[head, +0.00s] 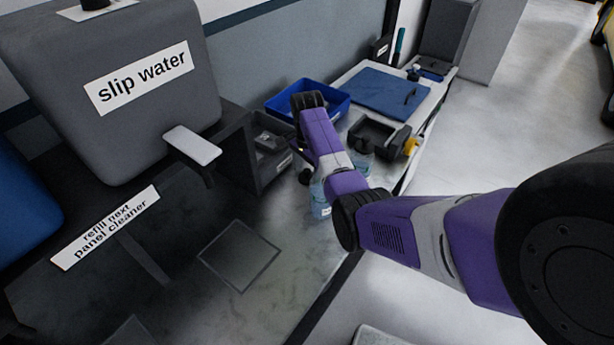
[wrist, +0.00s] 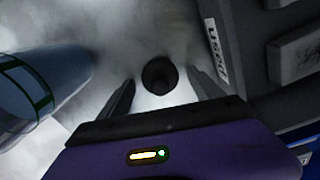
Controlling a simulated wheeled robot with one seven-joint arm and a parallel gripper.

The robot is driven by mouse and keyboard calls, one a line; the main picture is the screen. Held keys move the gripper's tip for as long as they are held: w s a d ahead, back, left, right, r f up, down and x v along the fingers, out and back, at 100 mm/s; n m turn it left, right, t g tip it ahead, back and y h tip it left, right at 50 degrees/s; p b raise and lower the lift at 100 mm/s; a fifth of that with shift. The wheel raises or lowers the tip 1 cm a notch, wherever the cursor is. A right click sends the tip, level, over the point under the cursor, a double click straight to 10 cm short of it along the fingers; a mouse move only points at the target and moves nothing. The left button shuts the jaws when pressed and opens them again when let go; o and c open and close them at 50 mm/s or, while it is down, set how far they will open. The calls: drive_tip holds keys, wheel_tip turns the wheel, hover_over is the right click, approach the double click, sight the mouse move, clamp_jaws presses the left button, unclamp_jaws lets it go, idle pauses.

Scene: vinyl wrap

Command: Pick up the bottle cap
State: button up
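In the wrist view a small dark round thing, which looks like the bottle cap (wrist: 160,76), is on a pale, blurred surface. My gripper (wrist: 163,88) is open, with one dark finger to the left of the cap and one to the right. A gap shows between the cap and each finger. I cannot tell how far the fingertips are above the surface.
A clear bluish bottle (wrist: 40,90) is close on the left in the wrist view. A dark bin labelled "used" (wrist: 250,60) is close on the right. In the head view, bottles (head: 320,197) stand by my arm, with a blue bin (head: 335,98) behind.

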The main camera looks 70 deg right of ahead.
sight(307, 170)
drive_tip(key=c, duration=1.2)
drive_tip(key=shift+c, duration=0.2)
drive_tip(key=shift+r, duration=0.1)
wheel_tip(307, 170, up, 8)
drive_tip(key=shift+w+f, duration=0.1)
wheel_tip(307, 170, up, 12)
drive_tip(key=p, duration=0.7)
drive_tip(key=shift+p, duration=0.3)
